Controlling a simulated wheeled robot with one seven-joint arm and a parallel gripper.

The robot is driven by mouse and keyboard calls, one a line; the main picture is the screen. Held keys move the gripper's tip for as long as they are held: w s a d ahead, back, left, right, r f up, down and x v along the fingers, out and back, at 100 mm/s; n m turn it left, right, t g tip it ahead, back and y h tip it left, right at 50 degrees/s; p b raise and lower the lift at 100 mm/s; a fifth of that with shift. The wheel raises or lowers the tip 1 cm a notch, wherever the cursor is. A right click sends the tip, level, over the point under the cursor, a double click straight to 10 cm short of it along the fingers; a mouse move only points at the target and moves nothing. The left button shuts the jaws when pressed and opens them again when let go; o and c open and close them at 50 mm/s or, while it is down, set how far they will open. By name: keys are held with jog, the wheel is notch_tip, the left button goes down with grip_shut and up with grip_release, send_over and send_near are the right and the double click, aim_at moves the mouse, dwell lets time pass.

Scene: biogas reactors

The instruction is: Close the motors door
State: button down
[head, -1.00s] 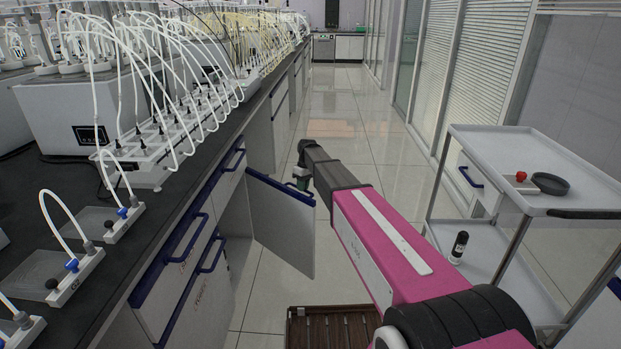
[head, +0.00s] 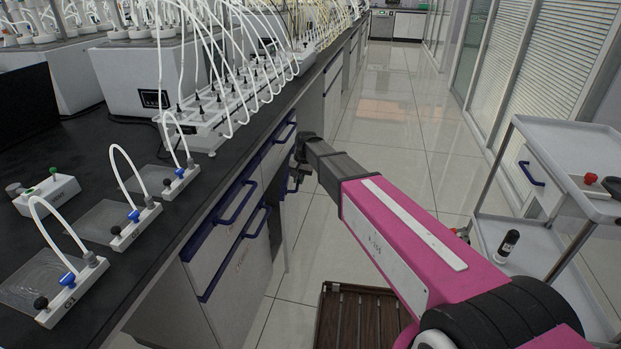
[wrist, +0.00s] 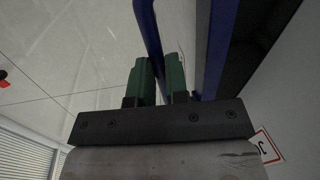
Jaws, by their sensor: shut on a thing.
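The motors door (head: 284,240) is a pale panel on the bench's aisle side, past the blue-handled drawers. In the head view it shows only as a narrow strip close to the cabinet front, so I cannot tell how much gap is left. My gripper (head: 296,180) is at its top edge, partly hidden by my arm. In the wrist view, the green fingers of my gripper (wrist: 159,80) are shut around the blue door handle (wrist: 147,25). A blue edge strip (wrist: 213,50) runs beside the handle, with a dark band to its right.
Drawers with blue handles (head: 238,203) line the bench front. A white cart (head: 560,150) stands right of my arm, bearing a red object and a dark dish. A brown slatted crate (head: 345,325) is on the floor below. The tiled aisle (head: 400,110) ahead is clear.

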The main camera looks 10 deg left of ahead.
jog(key=shift+s+a, duration=0.1)
jog(key=shift+a, duration=0.6)
jog(key=c, duration=1.1)
grip_release()
jog(key=r, duration=0.3)
jog(key=d+r, duration=0.1)
jog(key=r, duration=0.3)
jog(key=d+r, duration=0.1)
jog(key=r, duration=0.2)
jog(key=shift+r, duration=0.3)
